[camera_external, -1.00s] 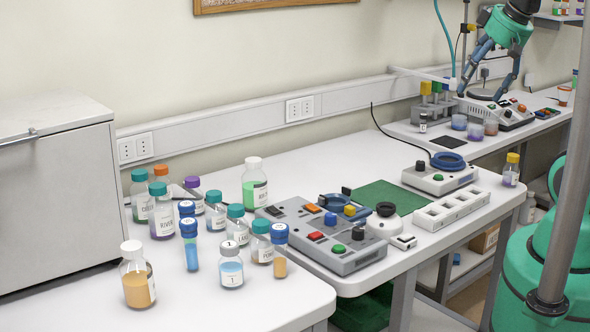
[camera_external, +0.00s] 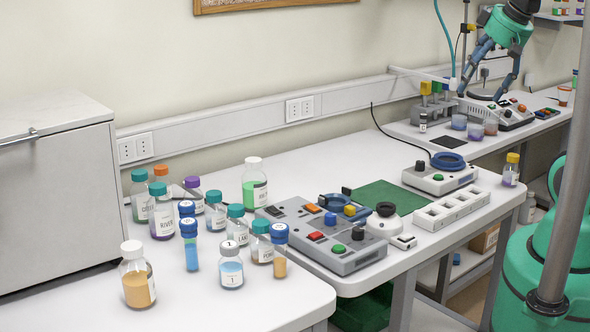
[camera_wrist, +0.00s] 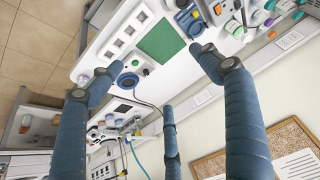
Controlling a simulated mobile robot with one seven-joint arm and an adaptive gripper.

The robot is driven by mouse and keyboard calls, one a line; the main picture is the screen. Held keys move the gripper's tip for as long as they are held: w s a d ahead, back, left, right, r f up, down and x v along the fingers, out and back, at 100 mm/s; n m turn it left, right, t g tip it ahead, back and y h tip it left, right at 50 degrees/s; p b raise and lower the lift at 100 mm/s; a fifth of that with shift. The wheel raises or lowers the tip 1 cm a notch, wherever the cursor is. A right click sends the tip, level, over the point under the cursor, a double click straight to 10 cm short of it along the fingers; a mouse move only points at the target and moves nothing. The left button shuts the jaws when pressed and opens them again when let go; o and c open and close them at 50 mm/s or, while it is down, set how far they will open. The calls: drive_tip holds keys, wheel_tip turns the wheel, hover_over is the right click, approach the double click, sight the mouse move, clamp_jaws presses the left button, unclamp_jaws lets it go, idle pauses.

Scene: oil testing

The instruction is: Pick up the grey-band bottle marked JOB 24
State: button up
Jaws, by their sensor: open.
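I cannot read JOB 24 on any bottle. Another bottle, with a grey cap, blue liquid and a label reading 1 (camera_external: 231,267), stands on the near bench. I cannot tell whether either is the named bottle.
Several bottles and tubes crowd the near bench beside a grey cabinet (camera_external: 58,205). A control box (camera_external: 320,235), a green mat (camera_external: 387,197) and a white block with square openings (camera_external: 452,209) lie on the middle bench. Several small beakers (camera_external: 475,131) stand below my gripper.

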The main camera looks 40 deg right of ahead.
drive_tip(key=shift+w+r, duration=0.1)
drive_tip(key=shift+c, duration=0.3)
drive_tip(key=w+a+r+n+g+p, duration=0.1)
drive_tip(key=w+a+n, duration=0.15)
drive_tip(key=w, duration=0.25)
drive_tip(key=w+a+r+n, duration=0.1)
drive_tip(key=w+r+n, duration=0.15)
drive_tip(key=w, duration=0.25)
drive_tip(key=w+a+r+n+g+p, duration=0.1)
drive_tip(key=w+n, duration=0.2)
drive_tip(key=w, duration=0.2)
drive_tip(key=n+g+p, duration=0.3)
drive_tip(key=n+p, duration=0.2)
drive_tip(key=n, duration=1.6)
hover_over(254, 159)
wheel_tip(254, 159, down, 25)
drive_tip(key=shift+s, duration=0.15)
drive_tip(key=shift+a+f+n+g, duration=0.2)
drive_tip(key=shift+f+n+g, duration=0.1)
